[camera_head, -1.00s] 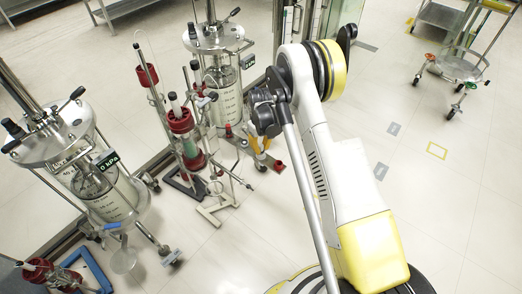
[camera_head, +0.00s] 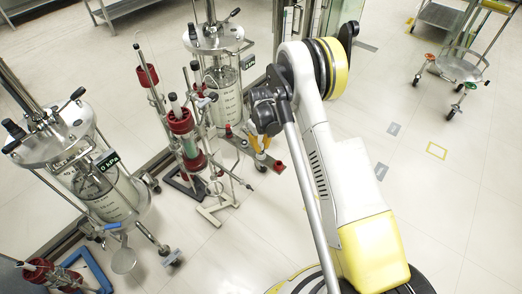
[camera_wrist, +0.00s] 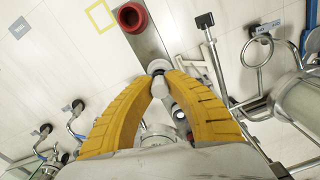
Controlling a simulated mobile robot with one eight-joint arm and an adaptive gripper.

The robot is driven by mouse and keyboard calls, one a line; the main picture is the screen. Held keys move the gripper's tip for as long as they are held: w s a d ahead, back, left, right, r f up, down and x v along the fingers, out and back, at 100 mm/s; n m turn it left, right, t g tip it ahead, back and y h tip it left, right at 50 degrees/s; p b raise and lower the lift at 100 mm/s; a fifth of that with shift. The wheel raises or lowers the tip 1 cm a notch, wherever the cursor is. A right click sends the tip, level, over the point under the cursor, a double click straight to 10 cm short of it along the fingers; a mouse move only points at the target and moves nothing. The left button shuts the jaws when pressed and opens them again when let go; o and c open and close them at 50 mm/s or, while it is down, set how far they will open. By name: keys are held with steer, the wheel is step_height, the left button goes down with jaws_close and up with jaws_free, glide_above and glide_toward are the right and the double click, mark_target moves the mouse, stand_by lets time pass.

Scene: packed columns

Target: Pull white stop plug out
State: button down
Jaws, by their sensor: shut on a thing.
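The white stop plug (camera_wrist: 158,67) shows as a small pale round piece at the tips of my yellow fingers in the wrist view. My gripper (camera_wrist: 158,78) is shut on it, with the two curved fingers meeting from left and right. The plug sits over a narrow grey metal bar, and the fingers hide its lower part. I cannot tell whether it is still seated. In the head view, my gripper (camera_head: 262,158) is small, beside the glass column stands, and the plug cannot be made out there.
A red cup (camera_wrist: 132,17) stands at the bar's far end. A clamp rod and metal ring (camera_wrist: 257,51) are close on the right. In the head view, a red-collared column (camera_head: 181,122) and glass vessels (camera_head: 100,190) stand left of my gripper. Open floor lies right.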

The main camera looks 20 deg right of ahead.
mark_target(261, 144)
steer(key=shift+r, duration=0.25)
steer(key=shift+r+p, duration=1.45)
steer(key=shift+r, duration=1.7)
